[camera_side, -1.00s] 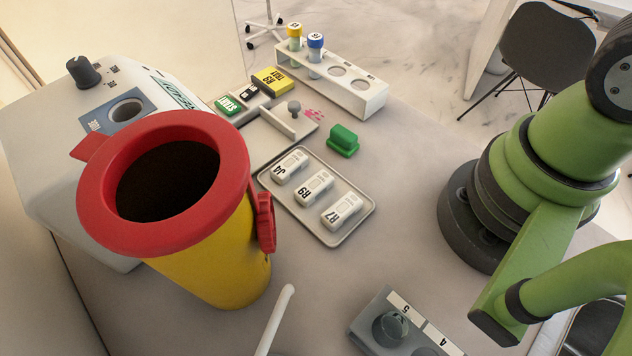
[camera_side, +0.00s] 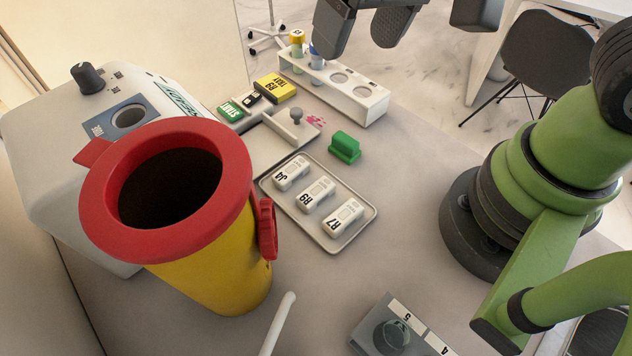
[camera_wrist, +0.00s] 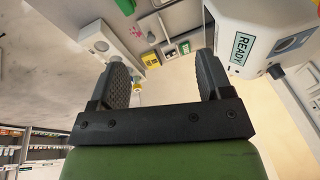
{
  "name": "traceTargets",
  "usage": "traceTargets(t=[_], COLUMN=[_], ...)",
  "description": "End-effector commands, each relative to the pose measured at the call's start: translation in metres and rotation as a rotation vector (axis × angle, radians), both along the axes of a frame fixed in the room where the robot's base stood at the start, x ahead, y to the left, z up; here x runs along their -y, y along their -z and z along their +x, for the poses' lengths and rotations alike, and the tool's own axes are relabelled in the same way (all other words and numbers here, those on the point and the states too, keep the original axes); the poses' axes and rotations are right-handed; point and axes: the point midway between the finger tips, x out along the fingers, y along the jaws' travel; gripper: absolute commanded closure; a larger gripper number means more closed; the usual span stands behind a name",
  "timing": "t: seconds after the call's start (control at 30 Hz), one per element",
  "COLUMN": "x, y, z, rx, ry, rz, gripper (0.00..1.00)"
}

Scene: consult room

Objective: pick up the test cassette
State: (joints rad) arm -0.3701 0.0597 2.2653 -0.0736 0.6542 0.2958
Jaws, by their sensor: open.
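Three white test cassettes lie side by side in a shallow grey tray (camera_side: 271,202) in the side view. They are marked J4 (camera_side: 291,174), R9 (camera_side: 315,195) and R7 (camera_side: 343,217), with the lettering upside down in this view. My gripper (camera_side: 361,42) is at the top of the side view, above and beyond the tray, with its dark fingers apart and nothing between them. In the wrist view my gripper (camera_wrist: 161,68) also shows open and empty. I cannot make out the cassettes in the wrist view.
A red-rimmed yellow bin (camera_side: 215,270) stands left of the tray, near a white machine (camera_side: 55,150). Behind are a tube rack (camera_side: 362,100), a green block (camera_side: 344,147) and a yellow block (camera_side: 275,86) lettered R9. A grey holder (camera_side: 372,322) is in front. Bare table surrounds the tray's right side.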

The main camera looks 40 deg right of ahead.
Motion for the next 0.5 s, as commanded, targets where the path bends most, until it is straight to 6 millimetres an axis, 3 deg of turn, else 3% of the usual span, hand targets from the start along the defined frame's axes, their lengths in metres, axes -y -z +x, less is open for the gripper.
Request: traceTargets(t=[0.03, 0.2, 0.3, 0.5], x=[-0.012, -0.043, -0.054, -0.062], y=[0.02, 0.074, 0.098, 0.123], z=[0.003, 0.004, 0.001, -0.004], rx=[-0.048, -0.143, -0.179, -0.208], ry=[-0.033, -0.111, -0.142, -0.168], rz=[-0.026, -0.099, -0.13, -0.159], gripper=[0.28, 0.28, 0.28, 0.28])
